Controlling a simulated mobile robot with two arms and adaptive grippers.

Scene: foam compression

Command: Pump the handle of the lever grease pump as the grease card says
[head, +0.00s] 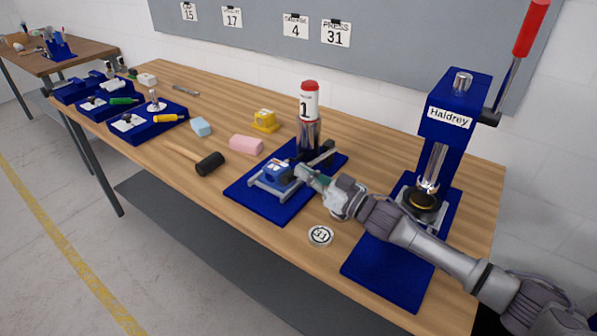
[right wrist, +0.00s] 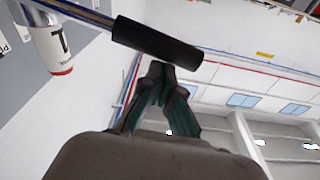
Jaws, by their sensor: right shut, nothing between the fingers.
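The lever grease pump (head: 310,135) stands on a blue base plate, with a red-topped white canister labelled 1. Its black handle grip (head: 322,155) juts out low beside the column and also shows in the right wrist view (right wrist: 157,42). The third wall card (head: 295,26) shows 4 under a small heading that looks like "GREASE". My right gripper (head: 306,172) is shut and empty, just in front of the handle and beside a small blue block on the plate. In the right wrist view its tips (right wrist: 163,68) lie close to the grip; I cannot tell if they touch. My left gripper is out of view.
A blue "Haidrey" press (head: 447,125) with a red-tipped lever stands at the right, near my right arm. A round tag (head: 320,236) lies in front of the pump. A mallet (head: 208,163), pink block (head: 246,145) and yellow item (head: 265,121) lie left of it.

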